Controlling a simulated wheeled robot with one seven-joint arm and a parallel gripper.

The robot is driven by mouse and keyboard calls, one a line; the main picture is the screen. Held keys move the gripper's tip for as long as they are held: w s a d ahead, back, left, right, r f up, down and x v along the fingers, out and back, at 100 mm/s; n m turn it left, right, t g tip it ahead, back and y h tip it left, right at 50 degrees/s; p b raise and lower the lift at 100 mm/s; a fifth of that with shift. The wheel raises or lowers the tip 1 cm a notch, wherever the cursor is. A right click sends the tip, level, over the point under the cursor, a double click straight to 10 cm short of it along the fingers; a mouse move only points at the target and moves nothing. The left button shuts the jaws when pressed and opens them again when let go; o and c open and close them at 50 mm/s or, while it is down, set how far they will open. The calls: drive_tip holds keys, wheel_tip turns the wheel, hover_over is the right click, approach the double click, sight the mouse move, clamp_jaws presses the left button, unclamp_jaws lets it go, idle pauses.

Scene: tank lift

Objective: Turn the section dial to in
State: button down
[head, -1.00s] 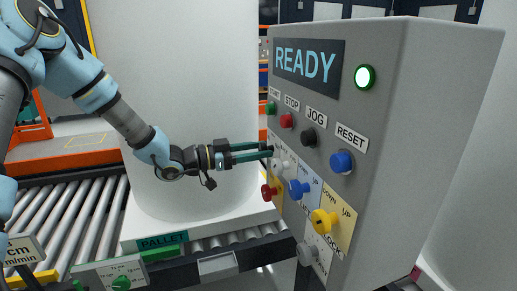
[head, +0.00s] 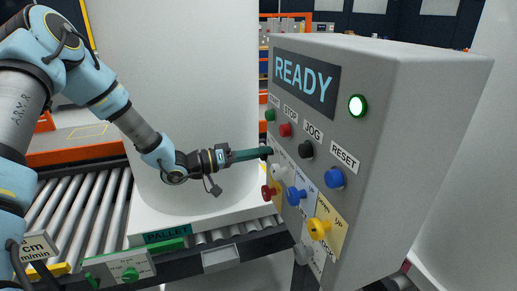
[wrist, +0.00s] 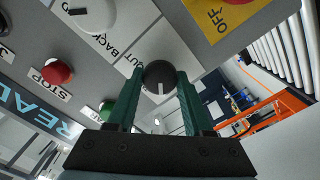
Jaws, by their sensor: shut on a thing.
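A black round dial (wrist: 158,73) with a white pointer line is between the fingertips of my gripper (wrist: 162,78) in the wrist view. The fingers are shut on its two sides. The pointer line faces down the picture, towards my gripper's palm. The word OUT is printed on the white plate (wrist: 150,45) beside the dial; I cannot read an IN mark. In the head view my gripper (head: 268,152) reaches the far left edge of the grey control box (head: 385,130), below the START and STOP buttons. The dial is hidden there.
A white knob (wrist: 95,14) by BACK is close to the dial. A green button (wrist: 106,110) and red STOP button (wrist: 57,73) are also near. Red (head: 267,192), blue (head: 295,196) and yellow (head: 319,228) knobs stick out lower on the panel. The display reads READY.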

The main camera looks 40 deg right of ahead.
drive_tip(key=shift+n+p, duration=0.35)
drive_tip(key=shift+n, duration=0.45)
drive_tip(key=shift+c, duration=1.5)
unclamp_jaws()
drive_tip(key=shift+w, duration=0.1)
drive_tip(key=b+v, duration=0.3)
drive_tip(key=v, duration=0.7)
drive_tip(key=shift+a, duration=0.4)
drive_tip(key=shift+w, duration=0.1)
